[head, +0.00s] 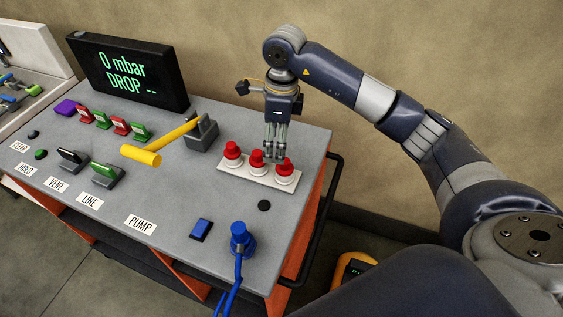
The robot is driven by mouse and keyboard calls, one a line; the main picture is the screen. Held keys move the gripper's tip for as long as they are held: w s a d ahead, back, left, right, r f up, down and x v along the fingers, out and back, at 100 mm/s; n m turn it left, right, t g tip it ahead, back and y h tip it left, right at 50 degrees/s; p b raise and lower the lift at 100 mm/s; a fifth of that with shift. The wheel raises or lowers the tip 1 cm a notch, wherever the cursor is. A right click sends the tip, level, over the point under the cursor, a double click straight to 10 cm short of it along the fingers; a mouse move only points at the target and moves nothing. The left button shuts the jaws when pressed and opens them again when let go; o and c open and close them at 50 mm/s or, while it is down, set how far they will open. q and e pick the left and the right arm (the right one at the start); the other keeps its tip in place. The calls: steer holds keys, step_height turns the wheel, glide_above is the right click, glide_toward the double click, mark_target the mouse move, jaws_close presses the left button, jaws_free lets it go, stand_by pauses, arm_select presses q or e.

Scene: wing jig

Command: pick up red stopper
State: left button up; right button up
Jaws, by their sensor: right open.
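Red stoppers stand in a row on a white rack on the grey bench: a left one (232,150), a middle one (257,157) and a right one (285,168). Each sits on a white base. The white rack (237,173) lies near the bench's right end. My right gripper (275,155) points down just behind the rack, its fingers between the middle and right stoppers in the picture. It is open and holds nothing. I cannot tell whether its fingertips touch a stopper. My left gripper is not in view.
A yellow pump lever (160,143) extends left of the rack. A black display (128,72) stands at the back, reading 0 mbar DROP. A blue connector with hose (240,238), a blue block (201,229) and a black disc (264,206) are in front. A black rail (331,200) edges the right side.

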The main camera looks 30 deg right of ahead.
mark_target(285, 160)
steer(key=shift+w+d+r+h, duration=0.15)
steer(key=shift+d+h, duration=0.25)
steer(key=shift+d, duration=0.75)
step_height(285, 160, down, 5)
steer(key=shift+r+p, duration=0.1)
steer(key=shift+p, duration=0.8)
steer(key=shift+f+p, duration=0.45)
steer(key=shift+f, duration=0.05)
step_height(285, 160, down, 4)
steer(key=shift+f+p, duration=0.1)
steer(key=shift+p, duration=1.05)
steer(key=shift+w+d+f, duration=0.1)
steer(key=shift+f, duration=0.1)
steer(key=c, duration=1.1)
